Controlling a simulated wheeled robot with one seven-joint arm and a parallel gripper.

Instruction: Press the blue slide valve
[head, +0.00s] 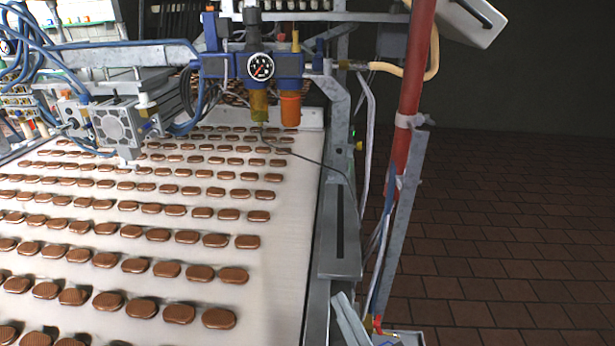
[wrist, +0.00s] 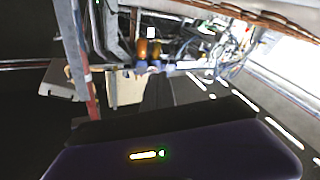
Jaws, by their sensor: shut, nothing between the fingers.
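In the head view a blue valve and regulator assembly (head: 288,65) hangs above the far right part of the belt. It has a round dial gauge (head: 261,66), an amber bowl (head: 259,106) and an orange bowl (head: 290,109). Blue parts stand at both ends, and I cannot tell which one is the slide valve. My gripper's fingers show in neither view, and nothing of mine touches the assembly.
A belt (head: 290,230) carries rows of brown biscuits. A metal arm with blue hoses (head: 120,55) crosses at left. A red post (head: 415,70) and a grey strut (head: 401,220) stand right of the assembly. The tiled floor (head: 510,230) at right is clear.

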